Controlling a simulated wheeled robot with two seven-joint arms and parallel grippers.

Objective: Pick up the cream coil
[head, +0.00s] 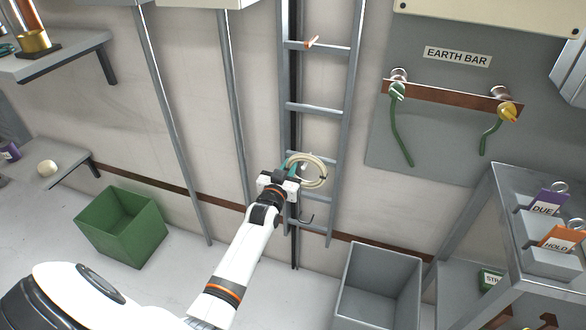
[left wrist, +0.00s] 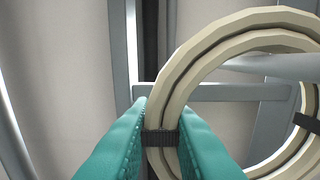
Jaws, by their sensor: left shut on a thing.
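The cream coil (head: 321,181) is a ring of pale cable in front of the ladder-like rack (head: 315,108) on the wall. In the left wrist view the coil (left wrist: 178,85) fills the upper right, with dark ties around it. My left gripper (head: 291,172) is at the coil's left side. Its teal fingers (left wrist: 160,140) are shut on the coil at a dark tie. Whether the coil still touches the rack's rung or a hook is unclear. My right gripper is not in view.
A green bin (head: 121,226) stands on the floor at left and a grey bin (head: 378,287) at lower right. An earth bar (head: 450,95) with green leads is on the wall panel. A shelf unit with DUE and HOLD tags (head: 549,201) stands at right.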

